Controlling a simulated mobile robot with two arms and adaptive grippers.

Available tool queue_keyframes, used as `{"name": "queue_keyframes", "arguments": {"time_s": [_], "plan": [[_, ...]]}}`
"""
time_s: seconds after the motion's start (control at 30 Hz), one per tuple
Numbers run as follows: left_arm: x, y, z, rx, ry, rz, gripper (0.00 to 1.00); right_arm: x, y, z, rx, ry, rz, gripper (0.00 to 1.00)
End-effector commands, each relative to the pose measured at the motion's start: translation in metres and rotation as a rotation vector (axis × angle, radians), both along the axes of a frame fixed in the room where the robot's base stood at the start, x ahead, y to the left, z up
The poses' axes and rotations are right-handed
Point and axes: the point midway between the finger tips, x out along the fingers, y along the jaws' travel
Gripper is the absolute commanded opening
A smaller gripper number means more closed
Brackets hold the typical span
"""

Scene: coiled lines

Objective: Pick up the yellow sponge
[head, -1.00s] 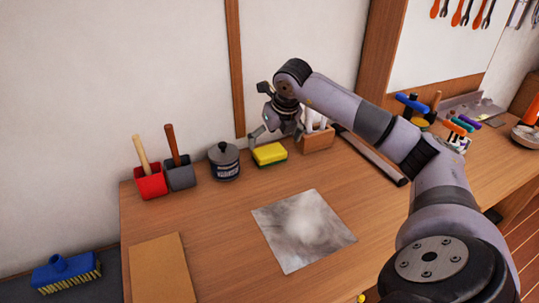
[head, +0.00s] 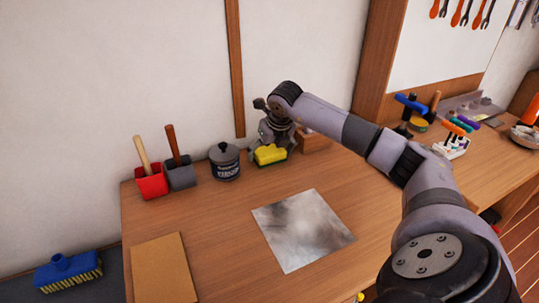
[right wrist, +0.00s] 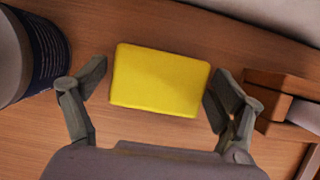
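The yellow sponge (head: 268,156), with a dark green underside, lies on the wooden workbench near the wall, right of the dark tin. My right gripper (head: 273,148) is down over it. In the right wrist view the sponge (right wrist: 160,82) lies between the two spread fingers of the right gripper (right wrist: 161,72). A gap shows at the left finger; the right finger is very close to the sponge's right edge, and I cannot tell if it touches. My left gripper is not in view.
The lidded tin (head: 224,162) stands just left of the sponge; a wooden box (head: 315,141) is close on its right. Red (head: 150,182) and grey (head: 181,174) holders stand further left. A metal sheet (head: 302,230) lies in front, with bare bench around it.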

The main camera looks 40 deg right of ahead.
Motion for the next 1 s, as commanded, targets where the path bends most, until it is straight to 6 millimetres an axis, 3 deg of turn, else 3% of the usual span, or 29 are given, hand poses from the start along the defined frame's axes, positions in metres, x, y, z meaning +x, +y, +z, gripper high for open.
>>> {"name": "queue_keyframes", "arguments": {"time_s": [0.43, 0.77, 1.0], "plan": [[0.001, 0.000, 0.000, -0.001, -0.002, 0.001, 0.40, 0.000, 0.000, 0.000, 0.000, 0.000, 0.000, 0.56], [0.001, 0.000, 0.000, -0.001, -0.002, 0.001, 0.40, 0.000, 0.000, 0.004, 0.000, -0.002, -0.001, 0.55], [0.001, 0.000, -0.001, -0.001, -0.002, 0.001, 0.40, 0.001, 0.000, 0.033, 0.000, -0.005, -0.001, 0.55]]}}
